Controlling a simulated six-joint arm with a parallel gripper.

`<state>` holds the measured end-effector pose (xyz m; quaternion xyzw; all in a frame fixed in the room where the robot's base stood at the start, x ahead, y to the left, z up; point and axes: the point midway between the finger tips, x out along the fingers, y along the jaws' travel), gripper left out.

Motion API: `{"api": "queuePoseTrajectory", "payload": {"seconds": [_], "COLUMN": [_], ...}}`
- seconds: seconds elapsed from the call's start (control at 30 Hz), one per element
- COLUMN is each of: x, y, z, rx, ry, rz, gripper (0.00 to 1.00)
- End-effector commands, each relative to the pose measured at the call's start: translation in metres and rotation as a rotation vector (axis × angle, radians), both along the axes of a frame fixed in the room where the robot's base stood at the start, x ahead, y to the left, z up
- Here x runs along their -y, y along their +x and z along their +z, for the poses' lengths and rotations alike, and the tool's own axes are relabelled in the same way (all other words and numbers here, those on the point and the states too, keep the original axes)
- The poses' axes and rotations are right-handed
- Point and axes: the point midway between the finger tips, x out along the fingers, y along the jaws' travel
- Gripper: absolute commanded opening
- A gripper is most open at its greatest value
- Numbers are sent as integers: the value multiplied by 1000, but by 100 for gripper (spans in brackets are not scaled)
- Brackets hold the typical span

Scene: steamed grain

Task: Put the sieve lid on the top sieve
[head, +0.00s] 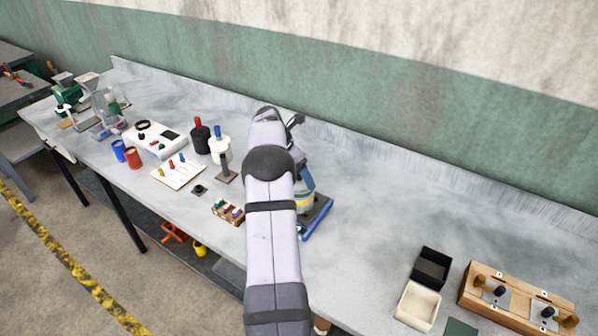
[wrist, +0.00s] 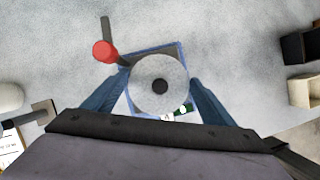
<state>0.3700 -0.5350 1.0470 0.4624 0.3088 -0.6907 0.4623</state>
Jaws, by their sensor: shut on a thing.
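The sieve lid (wrist: 174,72) is a round grey disc with a black knob at its centre. It shows in the wrist view between the blue fingers of my gripper (wrist: 160,86), which are shut on it at its left and right edges. In the head view my arm hides the lid and most of my gripper (head: 304,178). Part of a sieve stack (head: 305,205) with a yellow band shows just below the gripper, on a blue base (head: 319,222). From above, the lid covers the stack. I cannot tell whether the lid touches the top sieve.
A post with a red knob (wrist: 103,51) stands close by the left finger. Black (head: 432,268) and cream (head: 417,306) trays and a wooden block (head: 518,298) are at right. Bottles and cups stand at left. The bench behind and right of the stack is clear.

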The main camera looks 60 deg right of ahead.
Motion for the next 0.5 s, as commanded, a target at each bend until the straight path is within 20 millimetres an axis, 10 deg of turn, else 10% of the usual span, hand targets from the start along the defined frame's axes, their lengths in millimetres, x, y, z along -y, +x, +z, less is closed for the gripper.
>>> {"api": "queuePoseTrajectory", "payload": {"seconds": [0.13, 0.17, 0.23, 0.5], "x": [0, 0, 0, 0], "y": [0, 0, 0, 0], "z": [-1, -1, -1, -1], "rx": [0, 0, 0, 0], "ry": [-1, 0, 0, 0], "rz": [0, 0, 0, 0], "gripper": [54, 80, 97, 97]}}
